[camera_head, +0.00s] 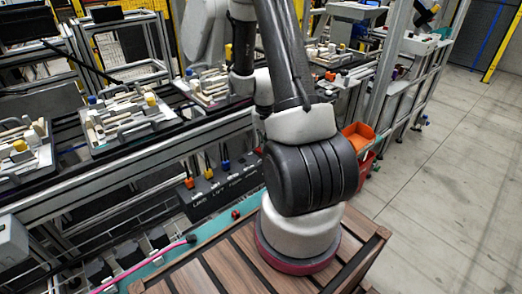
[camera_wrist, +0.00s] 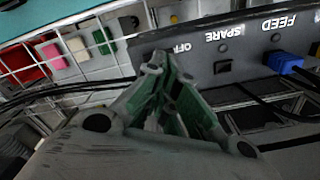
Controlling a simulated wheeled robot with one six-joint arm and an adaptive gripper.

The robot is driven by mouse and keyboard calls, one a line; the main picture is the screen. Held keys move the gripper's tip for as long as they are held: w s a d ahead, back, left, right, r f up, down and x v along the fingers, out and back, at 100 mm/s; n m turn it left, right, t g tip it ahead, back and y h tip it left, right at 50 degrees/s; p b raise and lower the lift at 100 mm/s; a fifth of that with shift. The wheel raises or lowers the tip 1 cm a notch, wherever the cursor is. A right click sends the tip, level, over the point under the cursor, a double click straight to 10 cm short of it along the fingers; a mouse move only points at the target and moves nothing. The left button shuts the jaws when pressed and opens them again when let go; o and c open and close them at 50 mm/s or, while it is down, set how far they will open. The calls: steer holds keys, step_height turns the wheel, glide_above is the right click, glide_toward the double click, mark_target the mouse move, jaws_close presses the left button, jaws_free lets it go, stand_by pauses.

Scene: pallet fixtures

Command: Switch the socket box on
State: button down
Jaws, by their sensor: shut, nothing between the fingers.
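The socket box (camera_head: 215,186) is a long dark box on the frame in the middle of the head view, with orange, yellow and blue plugs along its top and white labels on its face. The wrist view shows its dark panel (camera_wrist: 215,42), with the words OFF, SPARE and FEED, and a blue plug (camera_wrist: 284,62) below FEED. My gripper (camera_wrist: 158,62) is shut and empty. Its fingertips overlap the panel's end beside OFF, hiding that part; I cannot tell whether they touch it. The switch's lever is not clearly visible. My arm hides the gripper in the head view.
Dark cables (camera_wrist: 60,90) run beside the panel. Trays of parts (camera_head: 128,122) stand on the rack behind. A pink cable (camera_head: 145,262) lies on a teal strip at lower left. An orange bin (camera_head: 358,135) is right of my arm. The floor at right is clear.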

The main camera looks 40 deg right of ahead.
steer(key=shift+f, duration=0.8)
steer(key=shift+r, duration=0.1)
stand_by(0.3)
steer(key=shift+r, duration=3.4)
steer(key=s+a+r+n+t, duration=0.1)
steer(key=s+a+r+n, duration=0.1)
steer(key=s+a+r, duration=0.3)
steer(key=s+a+r+n+t, duration=0.2)
steer(key=s+a+r, duration=0.2)
steer(key=r, duration=0.9)
steer(key=s+a+r+n+t, duration=0.1)
steer(key=s+a+r+n, duration=0.1)
steer(key=s+a+r, duration=0.3)
steer(key=v, duration=0.5)
steer(key=shift+s+a+f, duration=0.2)
steer(key=shift+s+a, duration=0.1)
steer(key=shift+s, duration=0.1)
